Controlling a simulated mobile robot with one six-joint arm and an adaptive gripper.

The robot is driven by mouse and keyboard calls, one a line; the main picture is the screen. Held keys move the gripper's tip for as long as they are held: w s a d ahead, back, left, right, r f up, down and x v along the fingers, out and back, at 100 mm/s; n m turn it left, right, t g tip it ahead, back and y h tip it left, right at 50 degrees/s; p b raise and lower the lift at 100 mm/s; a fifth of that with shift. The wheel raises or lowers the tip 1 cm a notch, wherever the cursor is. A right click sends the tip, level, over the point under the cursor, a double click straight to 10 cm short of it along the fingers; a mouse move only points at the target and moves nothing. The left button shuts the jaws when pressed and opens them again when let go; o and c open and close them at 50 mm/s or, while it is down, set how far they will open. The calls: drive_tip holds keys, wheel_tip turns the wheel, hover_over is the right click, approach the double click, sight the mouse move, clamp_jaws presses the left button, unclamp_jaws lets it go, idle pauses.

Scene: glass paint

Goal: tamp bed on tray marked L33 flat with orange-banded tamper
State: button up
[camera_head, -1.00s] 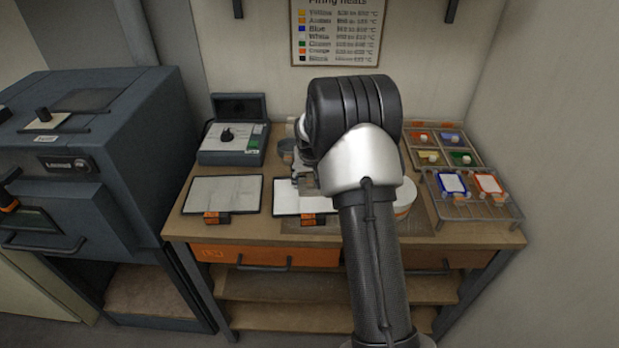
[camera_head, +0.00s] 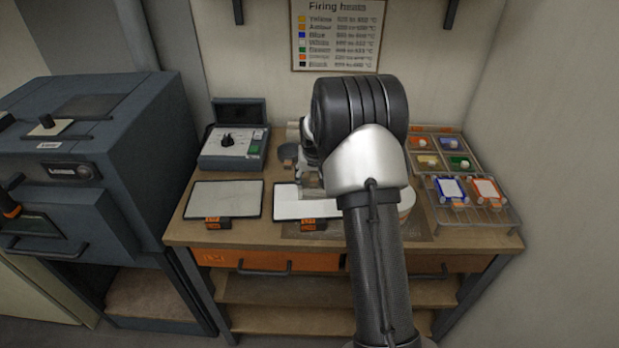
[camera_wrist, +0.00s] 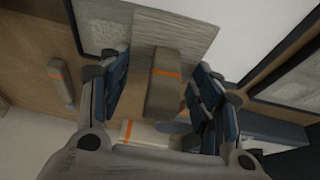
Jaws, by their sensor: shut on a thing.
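In the wrist view my gripper (camera_wrist: 163,90) is shut on a grey-brown block with an orange band, the tamper (camera_wrist: 160,98). In the head view my arm hides most of the gripper (camera_head: 309,182), which is over the back of the middle tray. The middle tray (camera_head: 290,207) has a pale bed and an orange tag (camera_head: 312,224) at its front; my arm covers its right part. The left tray (camera_head: 222,216) has a greyer bed and an orange tag (camera_head: 217,223). I cannot read L33 on either tag.
A dark kiln (camera_head: 85,170) stands left of the bench. A control box (camera_head: 232,147) is at the back left. A colour tray (camera_head: 441,152) and a wire rack (camera_head: 470,215) are at the right.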

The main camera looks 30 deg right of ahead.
drive_tip(key=shift+s+d, duration=0.4)
drive_tip(key=shift+d, duration=0.35)
drive_tip(key=shift+s+d, duration=0.4)
drive_tip(key=shift+d, duration=0.35)
drive_tip(key=shift+s+d, duration=0.4)
drive_tip(key=shift+d, duration=0.35)
drive_tip(key=shift+f+b, duration=0.4)
drive_tip(key=shift+f, duration=0.35)
drive_tip(key=shift+f, duration=0.35)
drive_tip(key=shift+r, duration=0.1)
drive_tip(key=shift+r+p, duration=0.5)
drive_tip(key=shift+r, duration=0.5)
